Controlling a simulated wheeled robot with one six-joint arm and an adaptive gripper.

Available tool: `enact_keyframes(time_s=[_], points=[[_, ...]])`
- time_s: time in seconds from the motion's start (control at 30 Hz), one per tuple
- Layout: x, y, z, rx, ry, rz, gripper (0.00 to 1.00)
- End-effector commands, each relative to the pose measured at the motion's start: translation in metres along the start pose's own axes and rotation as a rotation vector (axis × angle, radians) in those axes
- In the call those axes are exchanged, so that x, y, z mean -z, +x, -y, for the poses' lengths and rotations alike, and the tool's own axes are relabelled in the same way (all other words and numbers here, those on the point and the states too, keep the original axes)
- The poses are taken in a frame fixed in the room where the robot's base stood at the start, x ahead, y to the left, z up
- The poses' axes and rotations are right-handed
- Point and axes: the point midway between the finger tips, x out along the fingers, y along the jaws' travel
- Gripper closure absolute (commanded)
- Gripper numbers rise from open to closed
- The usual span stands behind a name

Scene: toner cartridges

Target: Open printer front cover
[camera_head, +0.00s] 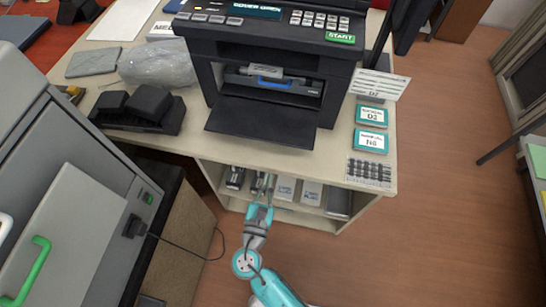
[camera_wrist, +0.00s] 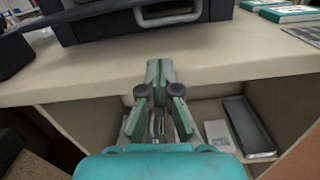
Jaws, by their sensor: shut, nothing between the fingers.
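The black printer (camera_head: 205,65) stands on the pale table, and its display (camera_head: 255,10) reads "COVER OPEN". Its front cover (camera_head: 262,122) is folded down and lies out flat toward the table's front edge. A dark cartridge with a blue handle (camera_head: 272,82) shows inside the opening. My gripper (camera_head: 266,182) is shut and empty, in front of the shelf below the tabletop and apart from the cover. In the wrist view its fingertips (camera_wrist: 158,68) meet in front of the table edge, with the dark cover (camera_wrist: 85,28) beyond.
Below the tabletop (camera_head: 330,165) is a shelf with several boxes (camera_head: 284,188). Teal-edged boxes (camera_head: 370,140) and a card (camera_head: 383,84) are right of the printer. A black device (camera_head: 140,108) sits left. A grey cabinet (camera_head: 70,170) flanks my arm. The floor (camera_head: 450,200) at right is clear.

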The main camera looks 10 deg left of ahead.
Motion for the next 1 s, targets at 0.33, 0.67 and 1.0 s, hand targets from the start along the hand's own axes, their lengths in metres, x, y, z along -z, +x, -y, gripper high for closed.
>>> enact_keyframes(time_s=[0.33,0.67,1.0], points=[[0.002,0.018,0.0,0.002,-0.136,-0.002,1.0],[0.002,0.072,0.0,0.003,-0.133,-0.001,1.0],[0.002,0.104,-0.001,0.0,-0.133,-0.001,1.0]])
